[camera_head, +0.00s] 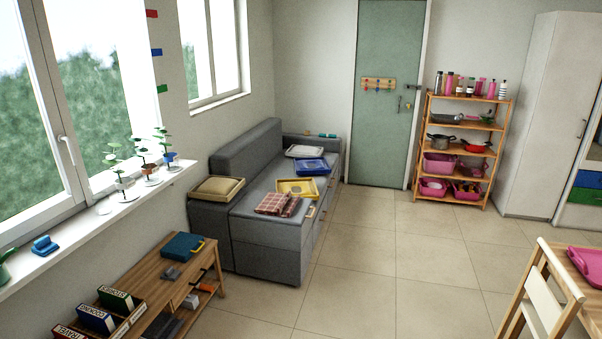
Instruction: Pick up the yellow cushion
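A dull yellow-beige cushion (215,186) lies at the near left end of the grey sofa (265,232). It seems to rest in a shallow tan tray (236,191) on the sofa's near armrest. It is far from me, and nothing visible covers it. Neither of my grippers is in view.
On the seat lie a yellow tray (312,195), a blue tray (311,167), a white tray (304,152) and a plaid cloth (277,204). A wooden bench (152,276) stands before the sofa at left. A chair (541,290) stands lower right. The middle floor is clear.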

